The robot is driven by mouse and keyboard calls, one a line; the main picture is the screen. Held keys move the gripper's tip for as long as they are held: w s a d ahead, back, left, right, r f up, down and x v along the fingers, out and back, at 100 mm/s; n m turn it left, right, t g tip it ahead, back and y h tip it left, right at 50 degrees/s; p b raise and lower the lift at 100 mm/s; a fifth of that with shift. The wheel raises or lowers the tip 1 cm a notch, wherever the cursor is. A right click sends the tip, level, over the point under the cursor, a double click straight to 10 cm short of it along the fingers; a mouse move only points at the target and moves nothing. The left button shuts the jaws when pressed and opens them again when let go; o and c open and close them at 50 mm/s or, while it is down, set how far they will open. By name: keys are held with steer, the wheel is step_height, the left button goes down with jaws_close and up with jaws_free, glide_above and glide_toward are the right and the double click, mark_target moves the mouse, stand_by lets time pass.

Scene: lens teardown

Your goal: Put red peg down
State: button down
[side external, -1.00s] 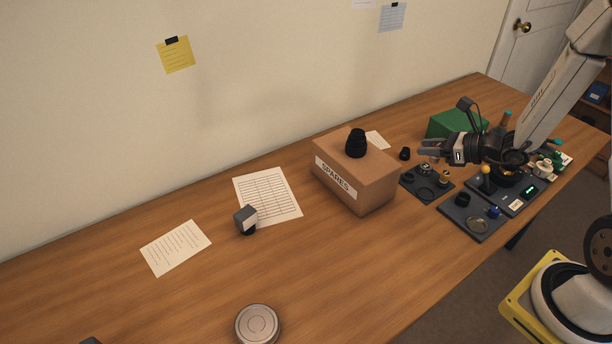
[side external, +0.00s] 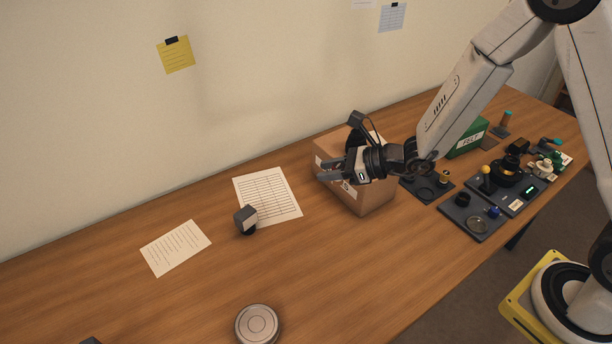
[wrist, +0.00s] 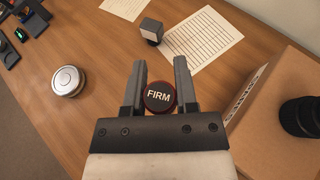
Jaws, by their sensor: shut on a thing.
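In the side external view my gripper (side external: 322,170) is held in front of the cardboard box, pointing left. The peg cannot be made out there, and its lower end is hidden in the wrist view.
The cardboard box (side external: 372,198) bears a black lens (wrist: 303,115). A small grey block-shaped device (side external: 246,218) stands by a printed sheet (side external: 275,200). A round grey disc (side external: 257,325) lies near the front. Dark trays (side external: 455,222) are at right. The middle table is clear.

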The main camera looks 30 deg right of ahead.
steer(key=s+a+n+g+y, duration=0.15)
steer(key=s+a, duration=0.25)
steer(key=a, duration=0.8)
steer(key=s+a+n+g+y, duration=0.15)
steer(key=s+a, duration=0.25)
steer(key=a, duration=0.8)
steer(key=shift+n+g, duration=0.3)
steer(key=shift+g, duration=0.1)
steer(key=shift+s+a+f, duration=0.1)
steer(key=shift+a+f, duration=0.05)
steer(key=shift+f, duration=2.35)
steer(key=w+a+f, duration=0.2)
steer(key=w, duration=0.1)
steer(key=w+a+f, duration=0.5)
steer(key=w+f, duration=0.1)
steer(key=shift+w+a, duration=0.2)
steer(key=shift+w, duration=0.2)
steer(key=shift+w+a+f, duration=0.4)
steer(key=shift+w+f, duration=0.15)
steer(key=shift+f, duration=0.15)
steer(key=shift+f, duration=0.1)
